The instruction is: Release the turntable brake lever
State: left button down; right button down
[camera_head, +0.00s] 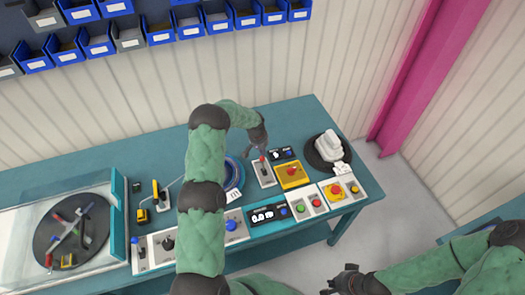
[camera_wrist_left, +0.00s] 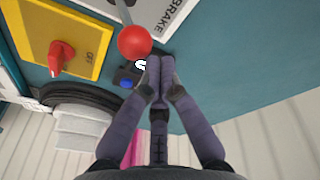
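The brake lever (camera_head: 263,160) has a red ball knob and stands on a pale plate at the bench's right part. In the left wrist view its red knob (camera_wrist_left: 135,42) tops a grey shaft, beside the printed word BRAKE. My left gripper (camera_head: 259,146) is just behind the lever in the head view. In the wrist view its fingertips (camera_wrist_left: 160,68) are together with nothing between them, beside the knob; whether they touch it I cannot tell. The turntable (camera_head: 312,158) is a black disc bearing a white object. My right gripper (camera_head: 343,283) is low in front of the bench, its fingers unclear.
A yellow box with a red switch (camera_head: 291,173) sits right of the lever. A small dark display with a blue button (camera_head: 288,153) is behind it. Control boxes (camera_head: 268,215) line the front edge. A clear-walled case (camera_head: 30,215) stands left. Blue bins hang behind.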

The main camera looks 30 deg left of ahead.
pick_arm(q)
jog(key=shift+s+d+r+t+y+b, duration=0.3)
jog(key=shift+s+d+t+y+b, duration=0.2)
jog(key=shift+b, duration=1.6)
jog(key=shift+s+d+r+t+y+b, duration=0.35)
jog(key=shift+t+y+b, duration=0.2)
jog(key=shift+b, duration=1.55)
jog(key=shift+s+d+b, duration=0.6)
jog(key=shift+d+b, duration=0.15)
jog(key=shift+b, duration=2)
jog(key=b, duration=0.3)
jog(key=s+d+y+b, duration=0.1)
jog(key=b, duration=0.2)
jog(key=shift+s+d+f+m+t, duration=0.1)
jog(key=shift+s+d+m+t, duration=0.05)
jog(key=shift+d+m+t, duration=0.15)
jog(key=shift+a+r+p, duration=0.2)
jog(key=shift+r+p, duration=0.1)
jog(key=shift+r, duration=0.2)
jog(key=shift+r+p, duration=0.3)
jog(key=shift+r, duration=0.45)
